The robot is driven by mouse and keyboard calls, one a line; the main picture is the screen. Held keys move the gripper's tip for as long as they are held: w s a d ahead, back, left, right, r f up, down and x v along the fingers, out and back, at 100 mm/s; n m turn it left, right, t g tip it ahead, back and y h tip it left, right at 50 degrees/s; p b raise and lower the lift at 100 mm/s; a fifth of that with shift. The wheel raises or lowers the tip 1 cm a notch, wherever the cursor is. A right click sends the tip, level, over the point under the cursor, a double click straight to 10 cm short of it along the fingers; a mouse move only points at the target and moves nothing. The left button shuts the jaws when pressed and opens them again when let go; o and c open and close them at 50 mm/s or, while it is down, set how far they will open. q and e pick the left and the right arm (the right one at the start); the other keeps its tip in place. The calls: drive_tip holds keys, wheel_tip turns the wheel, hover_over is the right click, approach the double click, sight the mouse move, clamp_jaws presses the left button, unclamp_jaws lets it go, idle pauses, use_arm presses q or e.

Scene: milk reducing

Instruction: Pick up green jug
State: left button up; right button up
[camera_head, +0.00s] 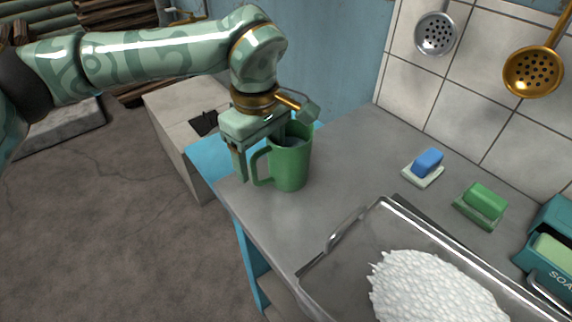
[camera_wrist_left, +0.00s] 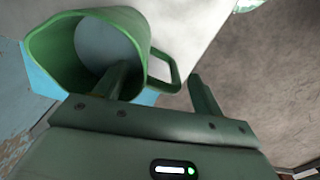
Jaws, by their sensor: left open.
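The green jug (camera_head: 290,168) stands upright on the grey counter near its left back edge, its handle toward the left. It holds a pale grey-white content. My left gripper (camera_head: 261,158) is open at the jug, with one finger outside, left of the handle. In the left wrist view, the jug (camera_wrist_left: 52,50) lies at upper left. There the gripper (camera_wrist_left: 160,75) has one finger over or inside the jug's mouth and the other beyond the handle, so the near wall and handle lie between them. Contact is unclear. My right gripper is out of view.
A metal tray (camera_head: 340,262) with a white grainy heap (camera_head: 430,290) stands at the front right. A blue sponge (camera_head: 428,162), a green soap bar (camera_head: 485,201) and a teal soap box (camera_head: 557,232) lie at the right. Ladles hang on the tiled wall.

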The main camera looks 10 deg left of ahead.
use_arm(q)
drive_tip(key=shift+f, duration=0.35)
drive_tip(key=shift+r, duration=0.15)
drive_tip(key=c, duration=1.5)
drive_tip(key=shift+o, duration=0.2)
drive_tip(key=shift+r, duration=0.1)
